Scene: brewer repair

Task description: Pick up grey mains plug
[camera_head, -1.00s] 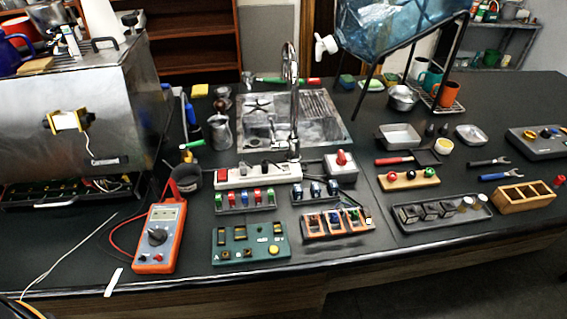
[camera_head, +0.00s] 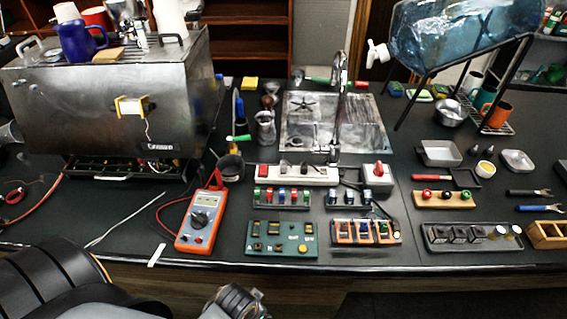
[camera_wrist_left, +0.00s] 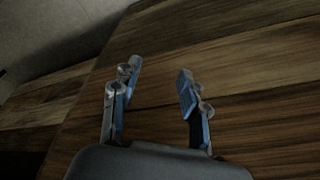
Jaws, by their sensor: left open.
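A white power strip (camera_head: 290,174) with a red switch lies on the dark counter in front of the sink. Small dark plugs (camera_head: 285,167) sit along its top; which one is the grey mains plug is too small to tell. My left gripper (camera_wrist_left: 156,82) is open and empty in the left wrist view, with wooden panelling beyond its fingers. In the head view my left arm comes in at the bottom left, below the counter's front edge and well away from the strip. My right gripper is not in view.
An orange multimeter (camera_head: 201,221), a green board (camera_head: 282,239) and an orange-framed rack (camera_head: 365,232) lie between the counter's front edge and the strip. The tall tap (camera_head: 338,105) stands right behind the strip. A metal brewer (camera_head: 115,105) fills the left.

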